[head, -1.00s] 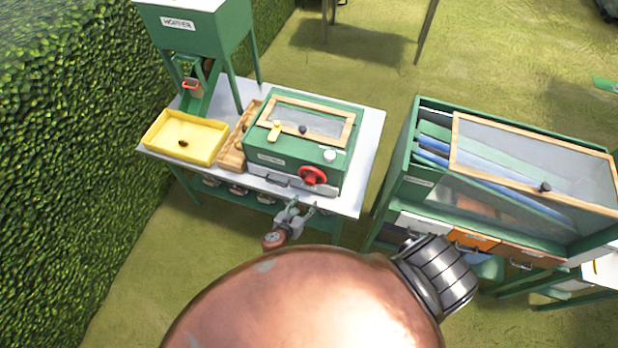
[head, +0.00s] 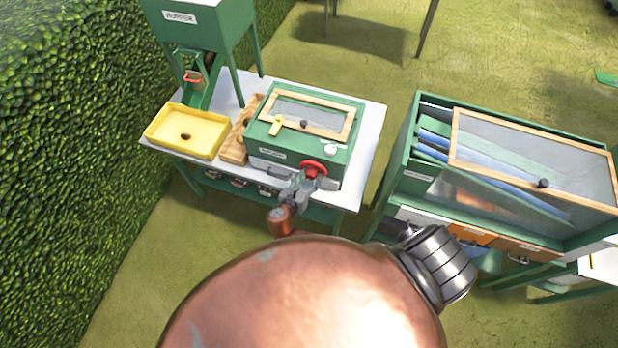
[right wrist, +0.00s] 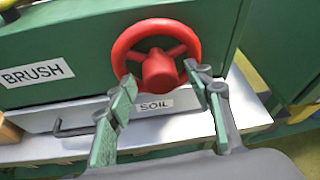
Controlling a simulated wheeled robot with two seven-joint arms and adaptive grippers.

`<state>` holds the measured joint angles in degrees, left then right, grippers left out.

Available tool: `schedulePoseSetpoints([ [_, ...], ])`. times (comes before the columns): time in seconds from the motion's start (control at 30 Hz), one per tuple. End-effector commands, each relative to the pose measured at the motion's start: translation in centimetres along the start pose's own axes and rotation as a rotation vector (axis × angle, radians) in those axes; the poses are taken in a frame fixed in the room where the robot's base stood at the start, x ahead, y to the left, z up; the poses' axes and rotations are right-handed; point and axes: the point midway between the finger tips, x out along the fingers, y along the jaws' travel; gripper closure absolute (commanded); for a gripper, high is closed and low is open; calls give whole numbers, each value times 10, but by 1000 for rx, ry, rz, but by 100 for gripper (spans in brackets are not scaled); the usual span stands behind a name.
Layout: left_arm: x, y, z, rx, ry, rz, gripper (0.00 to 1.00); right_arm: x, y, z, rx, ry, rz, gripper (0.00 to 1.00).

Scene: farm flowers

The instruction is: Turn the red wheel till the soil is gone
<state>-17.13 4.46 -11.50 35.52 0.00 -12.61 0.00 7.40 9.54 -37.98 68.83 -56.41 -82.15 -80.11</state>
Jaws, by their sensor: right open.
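The red wheel (head: 313,169) is on the front of a green box (head: 300,135) with a clear, wood-framed lid. In the right wrist view the red wheel (right wrist: 157,66) has a round hub and spokes. My right gripper (head: 309,184) is at the wheel's lower part. Its fingers are open, one to each side below the hub, in the right wrist view (right wrist: 166,92). I cannot tell whether they touch the rim. Below the wheel is a drawer labelled SOIL (right wrist: 155,105); its inside is hidden. My left gripper is not in view.
A yellow tray (head: 187,132) and a wooden tray (head: 237,142) stand left of the box on a white table (head: 368,130). A green hopper (head: 205,30) stands behind. A second green bench with a mesh lid (head: 540,170) is at right, with a grass gap between.

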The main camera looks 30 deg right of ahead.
Motion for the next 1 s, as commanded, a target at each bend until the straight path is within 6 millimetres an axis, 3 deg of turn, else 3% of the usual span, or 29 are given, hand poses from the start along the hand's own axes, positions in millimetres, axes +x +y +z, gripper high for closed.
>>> schedulePoseSetpoints([
  [0.1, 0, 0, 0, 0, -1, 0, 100, 0, 0, 0, 0, 0, 0, 53],
  [0.7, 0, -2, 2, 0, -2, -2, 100, 0, 0, 0, 0, 0, 0, 94],
  [1.0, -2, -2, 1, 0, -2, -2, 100, -1, -1, 0, 33, 2, 13, 95],
])
